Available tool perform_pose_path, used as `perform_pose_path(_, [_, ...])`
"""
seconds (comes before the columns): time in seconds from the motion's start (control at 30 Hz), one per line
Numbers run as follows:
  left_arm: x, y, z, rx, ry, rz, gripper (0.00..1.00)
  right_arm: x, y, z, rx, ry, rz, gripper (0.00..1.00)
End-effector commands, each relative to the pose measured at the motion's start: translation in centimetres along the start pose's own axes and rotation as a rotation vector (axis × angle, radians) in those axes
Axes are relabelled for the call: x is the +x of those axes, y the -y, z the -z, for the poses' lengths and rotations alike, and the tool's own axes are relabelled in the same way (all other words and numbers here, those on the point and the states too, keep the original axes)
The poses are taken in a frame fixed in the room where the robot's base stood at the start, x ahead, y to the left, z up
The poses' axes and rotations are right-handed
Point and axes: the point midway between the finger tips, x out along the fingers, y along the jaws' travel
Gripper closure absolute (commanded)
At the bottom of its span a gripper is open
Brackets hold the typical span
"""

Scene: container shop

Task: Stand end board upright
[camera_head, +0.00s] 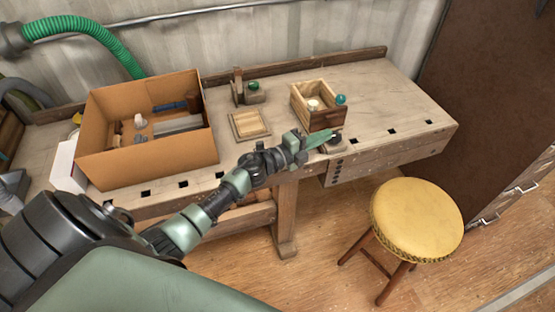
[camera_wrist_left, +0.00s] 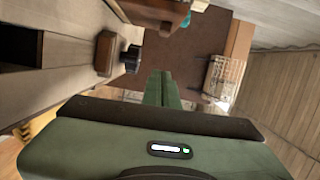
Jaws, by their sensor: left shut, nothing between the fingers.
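A flat square wooden board (camera_head: 249,124) with a raised-looking border lies on the workbench (camera_head: 385,88), between the cardboard box and a small wooden box (camera_head: 325,117). It may be the end board; I cannot tell for sure. My left gripper (camera_head: 319,138) is shut and empty, at the bench's front edge, in front of the small wooden box and right of the flat board. Its closed green fingers (camera_wrist_left: 163,88) show in the left wrist view, apart from the dark round knob-like thing (camera_wrist_left: 132,56). My right gripper is in neither view.
A large open cardboard box (camera_head: 150,158) with tools fills the bench's left. A wooden block stand with a green-topped piece (camera_head: 252,90) stands behind the flat board. A teal round thing (camera_head: 341,99) sits at the small box. A yellow stool (camera_head: 417,220) stands in front. The bench's right is clear.

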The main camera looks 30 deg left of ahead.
Motion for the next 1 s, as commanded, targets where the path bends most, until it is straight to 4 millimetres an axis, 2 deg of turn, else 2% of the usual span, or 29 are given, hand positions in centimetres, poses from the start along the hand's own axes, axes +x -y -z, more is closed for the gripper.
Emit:
perform_pose_path(0.13, [-3.3, -0.3, 0.1, 0.001, -0.002, -0.004, 1.0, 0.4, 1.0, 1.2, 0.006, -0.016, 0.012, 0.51])
perform_pose_path(0.27, [-6.5, -0.4, 0.1, 0.001, -0.002, -0.004, 1.0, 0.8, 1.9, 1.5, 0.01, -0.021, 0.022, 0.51])
perform_pose_path(0.4, [-9.9, -0.4, 0.1, 0.001, -0.002, -0.004, 1.0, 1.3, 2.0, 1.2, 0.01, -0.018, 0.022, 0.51])
perform_pose_path(0.6, [-13.7, -0.3, 0.1, 0.0, -0.002, -0.002, 1.0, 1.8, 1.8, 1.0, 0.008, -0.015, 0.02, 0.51])
perform_pose_path(0.8, [-15.5, -0.2, 0.1, 0.0, -0.002, 0.0, 1.0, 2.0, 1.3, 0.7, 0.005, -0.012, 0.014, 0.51])
perform_pose_path(1.0, [-15.8, -0.1, 0.1, 0.0, -0.001, 0.001, 1.0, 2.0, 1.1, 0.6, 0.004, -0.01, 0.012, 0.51])
